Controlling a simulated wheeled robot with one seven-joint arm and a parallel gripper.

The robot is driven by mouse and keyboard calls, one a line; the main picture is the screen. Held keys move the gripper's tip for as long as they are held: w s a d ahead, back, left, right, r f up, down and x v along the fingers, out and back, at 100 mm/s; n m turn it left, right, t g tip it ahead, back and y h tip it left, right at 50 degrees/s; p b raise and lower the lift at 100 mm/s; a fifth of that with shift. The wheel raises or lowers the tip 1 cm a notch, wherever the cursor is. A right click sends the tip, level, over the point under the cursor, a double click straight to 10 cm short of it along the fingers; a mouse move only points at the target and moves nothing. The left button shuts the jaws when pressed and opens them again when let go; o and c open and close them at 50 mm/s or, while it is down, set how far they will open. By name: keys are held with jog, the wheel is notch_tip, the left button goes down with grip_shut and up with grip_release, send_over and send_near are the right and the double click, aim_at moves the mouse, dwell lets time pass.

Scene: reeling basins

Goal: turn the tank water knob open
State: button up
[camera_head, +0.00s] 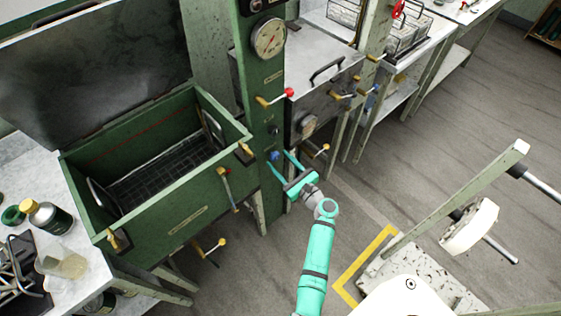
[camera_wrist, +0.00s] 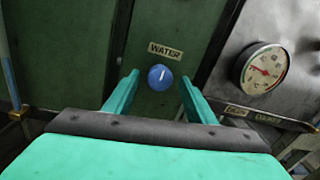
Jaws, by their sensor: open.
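The water knob (camera_wrist: 160,77) is a round blue knob with a white pointer line, under a "WATER" label (camera_wrist: 165,50) on a green panel. The pointer stands nearly upright in the wrist view. In the head view the knob (camera_head: 274,155) is small, low on the green column. My gripper (camera_head: 280,160) is open and empty, with its teal fingers aimed at the column. In the wrist view the fingers (camera_wrist: 157,92) stand on either side of the knob, apart from it. I cannot tell how far their tips are from the panel.
An open green tank (camera_head: 165,215) with a raised lid stands left of the column. A red-tipped lever (camera_head: 289,92) juts out above the knob. A steel box with a dial gauge (camera_wrist: 263,68) is close on the right.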

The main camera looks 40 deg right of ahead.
jog(key=shift+w, duration=0.25)
jog(key=shift+a, duration=0.1)
jog(key=c, duration=1)
jog(key=shift+s, duration=0.1)
jog(key=shift+c, duration=0.2)
